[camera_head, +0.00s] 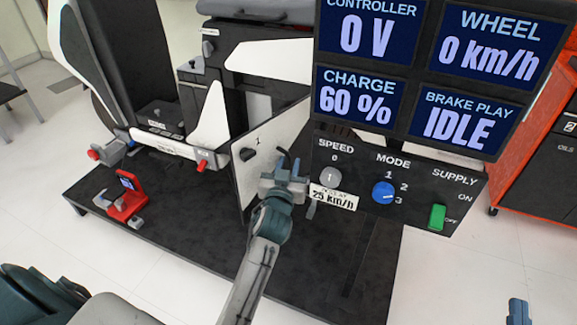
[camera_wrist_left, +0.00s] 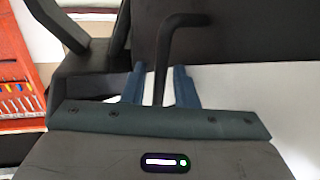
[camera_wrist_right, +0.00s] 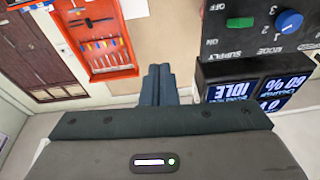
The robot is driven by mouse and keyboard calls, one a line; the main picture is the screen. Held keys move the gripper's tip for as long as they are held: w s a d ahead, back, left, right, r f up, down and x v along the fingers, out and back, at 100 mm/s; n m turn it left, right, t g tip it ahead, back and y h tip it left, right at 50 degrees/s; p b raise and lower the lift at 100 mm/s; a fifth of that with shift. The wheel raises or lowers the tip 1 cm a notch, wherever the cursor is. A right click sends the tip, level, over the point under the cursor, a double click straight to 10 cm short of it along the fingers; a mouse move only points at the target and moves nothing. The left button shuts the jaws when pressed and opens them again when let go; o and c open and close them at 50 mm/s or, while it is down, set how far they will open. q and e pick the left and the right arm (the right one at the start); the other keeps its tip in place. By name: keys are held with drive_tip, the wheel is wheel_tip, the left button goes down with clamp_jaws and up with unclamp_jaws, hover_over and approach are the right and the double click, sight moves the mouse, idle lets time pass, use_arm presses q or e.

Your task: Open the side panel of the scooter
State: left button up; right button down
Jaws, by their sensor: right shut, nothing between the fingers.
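My left gripper (camera_head: 287,174) is in front of the panel's right part, at a black bent rod (camera_head: 288,158). In the left wrist view, the fingers are apart and the rod (camera_wrist_left: 168,55) shows between them; contact is unclear. The white panel surface (camera_wrist_left: 245,95) lies right of them. My right gripper (camera_head: 518,312) is shut and empty, away at the lower right.
A display and control board (camera_head: 395,180) stands close to the right of my left gripper. A red clamp-like tool (camera_head: 127,197) sits on the dark platform (camera_head: 170,235) at left. An orange tool cabinet (camera_head: 530,110) stands at right; floor is clear at lower right.

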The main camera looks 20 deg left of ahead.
use_arm(q)
drive_tip(key=shift+s, duration=0.1)
